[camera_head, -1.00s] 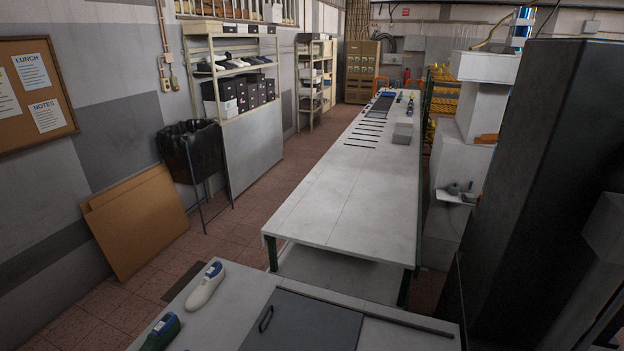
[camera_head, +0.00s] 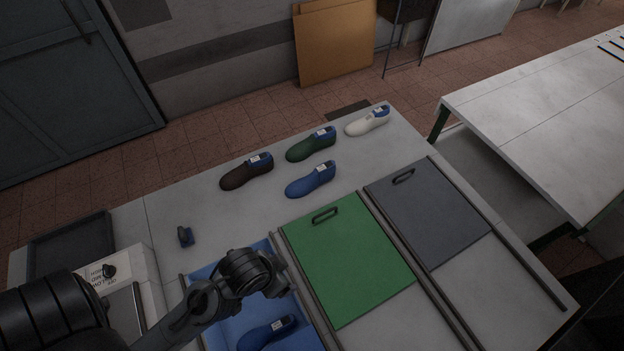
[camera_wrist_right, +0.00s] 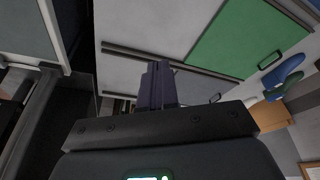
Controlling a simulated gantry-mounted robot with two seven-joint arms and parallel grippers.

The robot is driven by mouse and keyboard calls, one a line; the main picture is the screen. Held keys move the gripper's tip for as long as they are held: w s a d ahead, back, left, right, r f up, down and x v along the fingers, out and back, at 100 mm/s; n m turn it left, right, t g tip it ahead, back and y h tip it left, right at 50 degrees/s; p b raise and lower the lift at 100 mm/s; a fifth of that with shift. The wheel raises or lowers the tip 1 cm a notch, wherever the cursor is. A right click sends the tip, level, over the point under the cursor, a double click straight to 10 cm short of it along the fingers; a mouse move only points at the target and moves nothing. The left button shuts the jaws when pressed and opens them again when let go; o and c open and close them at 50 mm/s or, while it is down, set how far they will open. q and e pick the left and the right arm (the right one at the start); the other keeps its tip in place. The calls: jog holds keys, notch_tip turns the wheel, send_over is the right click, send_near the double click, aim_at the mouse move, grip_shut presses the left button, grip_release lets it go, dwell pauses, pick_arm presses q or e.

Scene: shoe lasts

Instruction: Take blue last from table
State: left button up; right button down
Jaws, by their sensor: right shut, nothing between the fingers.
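A blue last (camera_head: 311,180) lies on the table (camera_head: 190,207), in front of the green last (camera_head: 311,145). My right gripper is outside the head view.
A brown last (camera_head: 246,172) and a white last (camera_head: 367,121) also lie on the table. Green (camera_head: 345,260) and grey (camera_head: 428,215) panels with handles and dark rails are at the right. A small dark-blue object (camera_head: 185,236) stands at left. Another white table (camera_head: 550,130) is beyond.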

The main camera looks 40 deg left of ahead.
jog(key=shift+c, duration=1.1)
grip_release()
